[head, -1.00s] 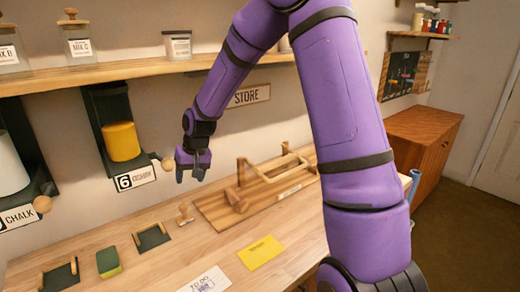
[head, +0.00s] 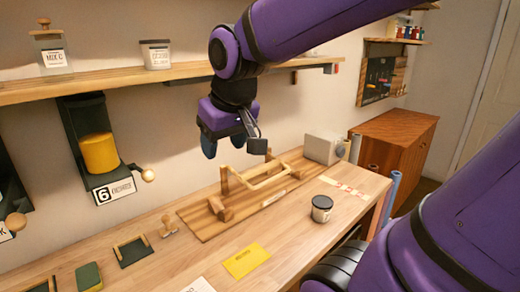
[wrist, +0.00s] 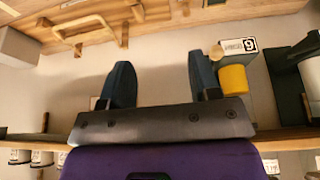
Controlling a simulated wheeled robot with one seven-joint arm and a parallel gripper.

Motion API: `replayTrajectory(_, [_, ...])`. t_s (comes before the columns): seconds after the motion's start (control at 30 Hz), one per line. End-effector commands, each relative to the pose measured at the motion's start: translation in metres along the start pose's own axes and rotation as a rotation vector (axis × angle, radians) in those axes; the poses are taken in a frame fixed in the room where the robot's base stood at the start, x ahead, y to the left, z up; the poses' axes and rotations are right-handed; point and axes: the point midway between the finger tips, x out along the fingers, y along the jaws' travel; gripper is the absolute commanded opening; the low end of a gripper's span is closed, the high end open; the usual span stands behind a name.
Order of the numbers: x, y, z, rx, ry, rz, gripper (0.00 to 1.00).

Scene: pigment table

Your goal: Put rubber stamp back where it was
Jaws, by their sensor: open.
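The rubber stamp (head: 167,226) is a small wooden piece with a knobbed handle. It stands upright on the table, just left of the wooden rack board, in the head view. My gripper (head: 225,142) is open and empty, well above the table. It hangs in front of the wall, over the back of the rack board and right of the stamp, clearly apart from it. In the wrist view my two blue fingers (wrist: 160,75) stand wide apart with only wall between them. I cannot clearly make out the stamp there.
A wooden board with a rail (head: 222,208) lies behind the stamp's right. Left of it are a dark tray with wooden ends (head: 132,251) and a green block (head: 89,277). A yellow card (head: 247,261) and dark jar (head: 321,208) lie forward. A shelf (head: 130,80) runs above.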

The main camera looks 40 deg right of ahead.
Motion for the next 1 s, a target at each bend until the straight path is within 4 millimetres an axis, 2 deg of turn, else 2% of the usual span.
replayTrajectory(0.03, [-0.011, 0.002, 0.013, -0.003, 0.019, -0.003, 0.57])
replayTrajectory(0.2, [-0.033, 0.009, 0.050, -0.011, 0.051, -0.018, 0.57])
replayTrajectory(0.4, [-0.042, 0.014, 0.075, -0.015, 0.069, -0.035, 0.57])
replayTrajectory(0.9, [-0.043, 0.014, 0.079, -0.017, 0.070, -0.037, 0.57])
replayTrajectory(1.0, [-0.043, 0.014, 0.079, -0.017, 0.070, -0.037, 0.43])
